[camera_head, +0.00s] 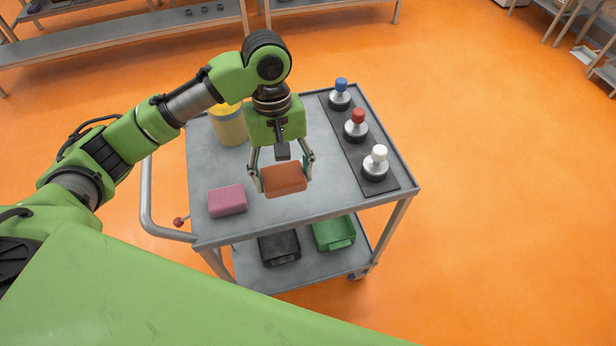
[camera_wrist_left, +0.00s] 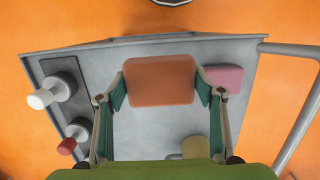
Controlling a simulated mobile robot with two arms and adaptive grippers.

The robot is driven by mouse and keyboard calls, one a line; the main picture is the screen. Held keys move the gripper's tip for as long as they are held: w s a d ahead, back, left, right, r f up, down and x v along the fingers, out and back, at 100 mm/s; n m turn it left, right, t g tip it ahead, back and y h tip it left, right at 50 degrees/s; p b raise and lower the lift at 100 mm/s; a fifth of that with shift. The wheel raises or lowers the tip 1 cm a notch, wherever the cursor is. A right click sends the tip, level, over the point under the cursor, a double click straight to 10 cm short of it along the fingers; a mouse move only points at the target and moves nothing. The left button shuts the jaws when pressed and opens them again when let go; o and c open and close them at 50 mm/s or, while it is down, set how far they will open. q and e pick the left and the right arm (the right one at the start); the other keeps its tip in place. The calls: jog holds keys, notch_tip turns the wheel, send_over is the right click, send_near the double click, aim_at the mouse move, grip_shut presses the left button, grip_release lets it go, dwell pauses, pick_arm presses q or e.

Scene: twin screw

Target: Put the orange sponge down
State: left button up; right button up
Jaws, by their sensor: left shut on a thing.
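The orange sponge (camera_head: 284,180) is held between the two fingers of my left gripper (camera_head: 283,174) over the near middle part of the grey cart top. In the left wrist view the sponge (camera_wrist_left: 159,80) sits between the fingertips of the gripper (camera_wrist_left: 160,88), one on each side. The sponge appears to be above the cart surface, though I cannot tell the exact gap. My right gripper is not in view.
A pink sponge (camera_head: 227,200) lies on the cart top (camera_head: 330,206), left of the orange one. A yellow container (camera_head: 229,128) stands behind. Black (camera_head: 279,248) and green (camera_head: 334,234) bins sit below.

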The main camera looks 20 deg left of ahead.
pick_arm(q)
send_over(310, 188)
jog(key=f, duration=0.6)
jog(key=shift+s+a, duration=0.4)
jog(key=shift+w+d+f, duration=0.15)
jog(key=shift+w+f, duration=0.25)
jog(key=shift+f, duration=0.1)
jog(key=shift+w+f+p, duration=0.15)
jog(key=shift+f+p, duration=0.35)
jog(key=shift+f, duration=1.25)
jog(key=shift+f, duration=0.1)
jog(key=o, duration=0.9)
jog(key=shift+r, duration=0.2)
jog(key=r, duration=0.4)
jog(key=w+r+b, duration=0.1)
jog(key=r, duration=0.2)
jog(key=a+r, duration=0.1)
jog(key=r, duration=0.3)
jog(key=shift+w+r, duration=0.25)
jog(key=shift+r, duration=0.1)
